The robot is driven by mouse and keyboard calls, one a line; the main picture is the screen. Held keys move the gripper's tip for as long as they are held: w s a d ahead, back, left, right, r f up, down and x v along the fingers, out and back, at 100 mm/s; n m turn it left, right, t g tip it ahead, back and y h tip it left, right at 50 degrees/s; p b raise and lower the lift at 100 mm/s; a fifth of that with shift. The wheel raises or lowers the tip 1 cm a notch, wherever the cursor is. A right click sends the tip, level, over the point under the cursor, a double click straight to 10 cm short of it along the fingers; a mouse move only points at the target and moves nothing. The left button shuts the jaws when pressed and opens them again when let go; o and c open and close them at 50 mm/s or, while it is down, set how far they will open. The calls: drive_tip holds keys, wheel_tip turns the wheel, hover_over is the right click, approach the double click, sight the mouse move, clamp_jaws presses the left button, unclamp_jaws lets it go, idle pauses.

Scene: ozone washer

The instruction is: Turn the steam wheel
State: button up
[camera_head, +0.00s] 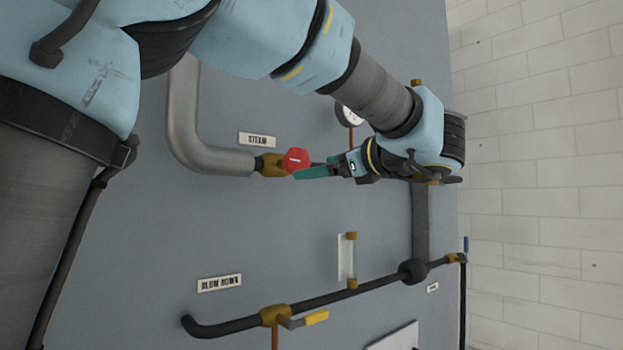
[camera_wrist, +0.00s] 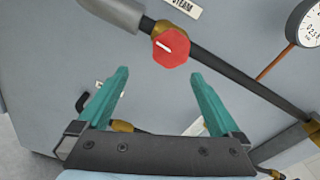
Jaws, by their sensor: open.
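The steam wheel (camera_head: 297,160) is a small red knob with a white mark, on a brass fitting beside the STEAM label (camera_head: 257,140). It also shows in the wrist view (camera_wrist: 171,48), beyond the fingertips and near the middle between them. My gripper (camera_head: 312,171) has teal fingers. In the head view its fingertips appear beside the wheel, at its lower right. In the wrist view the gripper (camera_wrist: 160,74) is open, with the fingers wide apart and nothing between them. I cannot tell whether a fingertip touches the wheel.
A grey pipe (camera_head: 187,110) bends into the wheel's fitting. A round gauge (camera_wrist: 309,22) is right of the wheel. The panel is bare around the BLOW DOWN label (camera_head: 219,283).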

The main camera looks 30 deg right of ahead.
sight(300, 161)
drive_tip(key=shift+t, duration=0.3)
drive_tip(key=x, duration=0.3)
drive_tip(key=r+x, duration=0.1)
drive_tip(key=x, duration=0.5)
drive_tip(key=shift+w+d+r+p, duration=0.1)
drive_tip(key=shift+d+r+p, duration=0.25)
drive_tip(key=shift+d+r, duration=0.05)
drive_tip(key=shift+c, duration=0.4)
drive_tip(key=c, duration=1.2)
